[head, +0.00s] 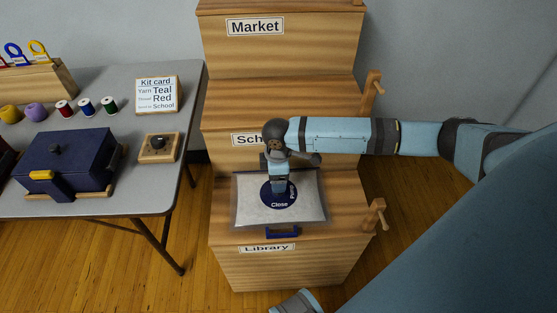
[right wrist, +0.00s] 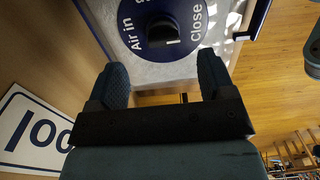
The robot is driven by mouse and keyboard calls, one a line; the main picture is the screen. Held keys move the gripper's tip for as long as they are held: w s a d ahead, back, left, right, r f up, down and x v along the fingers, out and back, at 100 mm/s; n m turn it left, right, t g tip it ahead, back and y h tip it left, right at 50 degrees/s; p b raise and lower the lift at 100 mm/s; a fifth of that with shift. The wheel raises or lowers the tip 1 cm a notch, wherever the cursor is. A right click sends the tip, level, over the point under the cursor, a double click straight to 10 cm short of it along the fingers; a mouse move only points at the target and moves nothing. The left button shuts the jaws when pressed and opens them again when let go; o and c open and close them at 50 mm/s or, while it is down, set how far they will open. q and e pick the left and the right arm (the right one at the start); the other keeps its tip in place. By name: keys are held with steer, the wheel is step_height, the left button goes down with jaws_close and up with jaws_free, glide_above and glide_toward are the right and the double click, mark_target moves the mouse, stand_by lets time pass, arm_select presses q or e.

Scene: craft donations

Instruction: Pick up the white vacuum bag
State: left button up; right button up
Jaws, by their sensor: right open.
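The white vacuum bag (head: 245,207) lies flat on the top of the Library step (head: 345,205). It has a round dark blue dial (head: 279,194) marked "Close" and "Pump", and a blue handle (head: 282,232) at its front edge. My right gripper (head: 278,182) points down over the bag and hides part of the dial. In the right wrist view, my right gripper (right wrist: 163,66) is open with nothing between its fingers. The bag (right wrist: 172,74) and its dial (right wrist: 165,28) lie beyond the fingertips. I cannot tell whether a finger touches the bag. My left gripper is not seen.
The wooden steps rise behind the bag, labelled School (head: 246,139) and Market (head: 255,27). Wooden pegs (head: 376,218) stick out on their right side. A grey table (head: 110,200) at left holds a dark blue box (head: 70,158), spools and a kit card (head: 157,94).

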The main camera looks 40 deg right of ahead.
mark_target(279, 202)
steer(key=f, duration=0.2)
steer(key=f+b, duration=0.1)
steer(key=f, duration=0.1)
steer(key=f+b, duration=0.1)
steer(key=f, duration=0.1)
steer(key=shift+s, duration=0.25)
steer(key=shift+r, duration=0.1)
steer(key=c, duration=1.2)
steer(key=shift+o, duration=0.2)
